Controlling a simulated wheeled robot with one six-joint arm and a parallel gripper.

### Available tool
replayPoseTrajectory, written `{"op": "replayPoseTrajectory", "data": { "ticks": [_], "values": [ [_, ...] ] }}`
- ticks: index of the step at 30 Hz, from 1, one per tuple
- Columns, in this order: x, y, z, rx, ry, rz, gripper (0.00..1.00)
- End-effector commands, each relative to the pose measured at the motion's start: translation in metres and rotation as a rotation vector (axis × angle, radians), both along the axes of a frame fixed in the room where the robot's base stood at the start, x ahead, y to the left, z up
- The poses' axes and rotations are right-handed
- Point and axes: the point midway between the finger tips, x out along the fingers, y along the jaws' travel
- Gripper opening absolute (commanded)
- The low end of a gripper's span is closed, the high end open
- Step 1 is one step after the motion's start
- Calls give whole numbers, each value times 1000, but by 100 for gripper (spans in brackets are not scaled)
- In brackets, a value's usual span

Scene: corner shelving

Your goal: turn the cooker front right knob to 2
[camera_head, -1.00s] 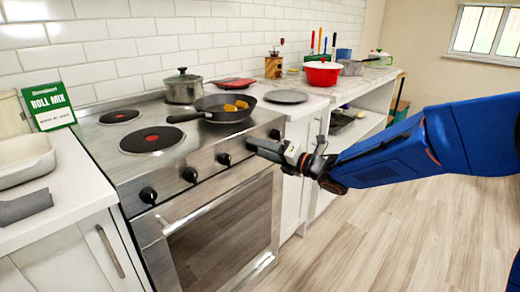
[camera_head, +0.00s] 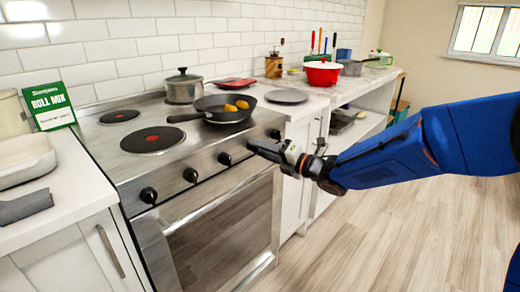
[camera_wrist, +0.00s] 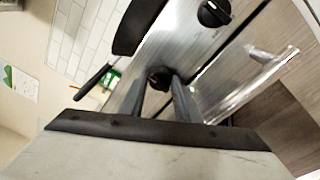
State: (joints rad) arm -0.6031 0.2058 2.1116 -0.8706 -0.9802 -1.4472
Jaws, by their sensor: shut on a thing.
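The steel cooker (camera_head: 205,163) has a row of black knobs along its sloping front panel. Three of them show to the left of my gripper, the nearest being a knob (camera_head: 224,158). Another knob (camera_head: 275,134) shows just right of my gripper. My gripper (camera_head: 254,147) is at the right part of the panel, its fingers hiding what is behind them. In the wrist view, my gripper's two fingers (camera_wrist: 158,92) are closed around a black knob (camera_wrist: 158,77). A second knob (camera_wrist: 213,13) with a white mark is above right. I cannot read the held knob's setting.
A black frying pan (camera_head: 224,115) with yellow food sits on the cooker top, above my gripper. A lidded pot (camera_head: 184,88) stands behind it. The oven door handle (camera_head: 205,202) runs below the knobs. The wooden floor (camera_head: 400,235) in front is clear.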

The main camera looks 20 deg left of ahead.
Motion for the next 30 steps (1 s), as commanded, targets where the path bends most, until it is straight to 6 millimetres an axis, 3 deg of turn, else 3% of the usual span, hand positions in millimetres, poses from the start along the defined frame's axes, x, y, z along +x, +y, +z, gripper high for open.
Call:
{"op": "replayPoseTrajectory", "data": {
  "ticks": [30],
  "values": [
    [-2, 0, -5, 356, 870, -3, 7]
  ]
}}
